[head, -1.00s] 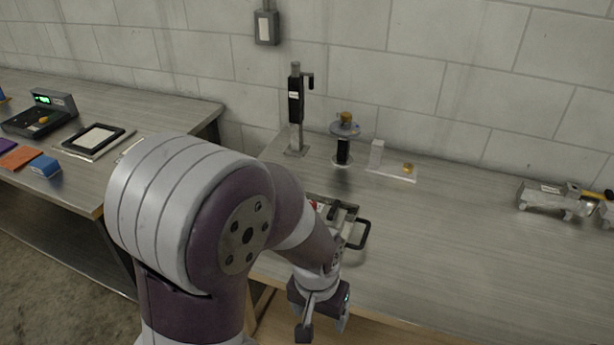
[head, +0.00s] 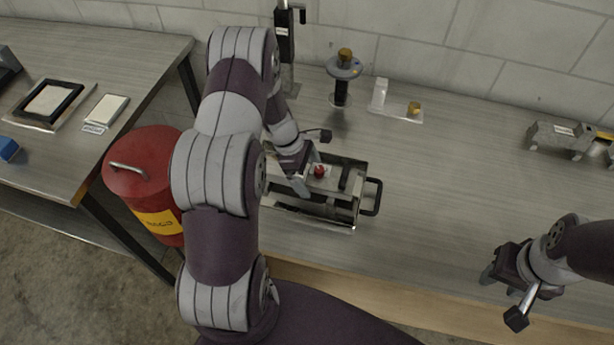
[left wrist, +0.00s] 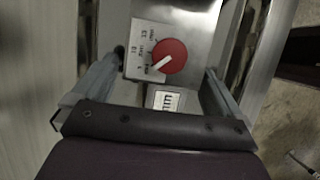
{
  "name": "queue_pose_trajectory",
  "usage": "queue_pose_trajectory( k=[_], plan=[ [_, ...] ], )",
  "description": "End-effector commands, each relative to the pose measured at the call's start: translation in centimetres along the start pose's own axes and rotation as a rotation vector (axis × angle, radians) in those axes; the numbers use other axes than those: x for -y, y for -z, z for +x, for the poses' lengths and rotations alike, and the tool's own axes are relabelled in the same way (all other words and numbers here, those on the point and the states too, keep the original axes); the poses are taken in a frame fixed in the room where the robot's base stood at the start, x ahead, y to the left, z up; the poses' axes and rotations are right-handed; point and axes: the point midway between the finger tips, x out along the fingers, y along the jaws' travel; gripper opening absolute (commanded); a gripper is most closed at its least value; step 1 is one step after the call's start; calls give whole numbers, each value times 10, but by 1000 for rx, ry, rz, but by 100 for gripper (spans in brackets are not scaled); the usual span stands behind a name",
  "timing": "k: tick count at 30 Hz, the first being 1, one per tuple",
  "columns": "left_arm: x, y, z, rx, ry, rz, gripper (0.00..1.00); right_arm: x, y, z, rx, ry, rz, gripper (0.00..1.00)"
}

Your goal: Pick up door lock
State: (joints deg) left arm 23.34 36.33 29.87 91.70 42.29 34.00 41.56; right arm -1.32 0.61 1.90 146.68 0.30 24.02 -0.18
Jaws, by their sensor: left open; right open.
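No item is clearly labelled as a door lock, and I cannot tell for certain which it is. A metal box-like device (head: 345,205) with a black handle on its right side lies on the bench. A red round knob (head: 320,171) is on its top. In the left wrist view the red knob (left wrist: 170,56) has a white pointer and sits on a white marked plate (left wrist: 141,50). My left gripper (head: 308,174) is open over the device, its fingers apart on either side of the knob and plate. My right gripper (head: 500,277) is open and empty near the bench's front edge.
Behind the device stand a black post tool (head: 285,40), a disc-topped stand (head: 343,68) and a clear plate with a brass piece (head: 414,108). A grey metal fixture (head: 558,138) is at the right. A red bin (head: 142,170) stands between the benches. The middle-right bench is clear.

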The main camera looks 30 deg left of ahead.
Motion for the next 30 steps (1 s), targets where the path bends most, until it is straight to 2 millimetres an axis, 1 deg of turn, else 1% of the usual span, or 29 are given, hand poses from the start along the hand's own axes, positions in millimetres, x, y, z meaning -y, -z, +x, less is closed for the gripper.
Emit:
queue_pose_trajectory(
  k=[1,3,9,10,11,12,14,15,16,17,25,29,30],
  plan=[
    [1,-1,7,1,3,2,100,0,0,-1,0,0,0,43],
    [0,-1,13,0,1,1,100,0,0,-2,0,0,0,43],
    [0,0,15,-1,-1,2,100,0,0,-1,0,0,0,43],
    [0,0,15,-1,-1,2,97,0,0,-1,0,0,0,43],
    [0,0,15,-1,-1,2,87,0,0,-1,0,0,0,43],
    [0,0,15,-1,-1,2,74,0,0,-1,0,0,0,43],
    [0,0,15,-1,-1,2,54,0,0,-1,0,0,0,43],
    [0,0,15,-1,-1,2,41,0,0,-1,0,0,0,43],
    [0,0,15,-1,-1,2,32,0,0,-1,0,0,0,43],
    [0,0,14,-1,-2,3,29,0,0,-1,0,0,0,43],
    [-1,-1,12,-1,-2,3,29,0,0,0,0,0,0,43],
    [-1,-6,1,-1,-4,5,29,0,0,2,0,0,0,43],
    [-2,-8,-4,-1,-6,5,29,0,0,3,0,0,0,43]
  ],
)
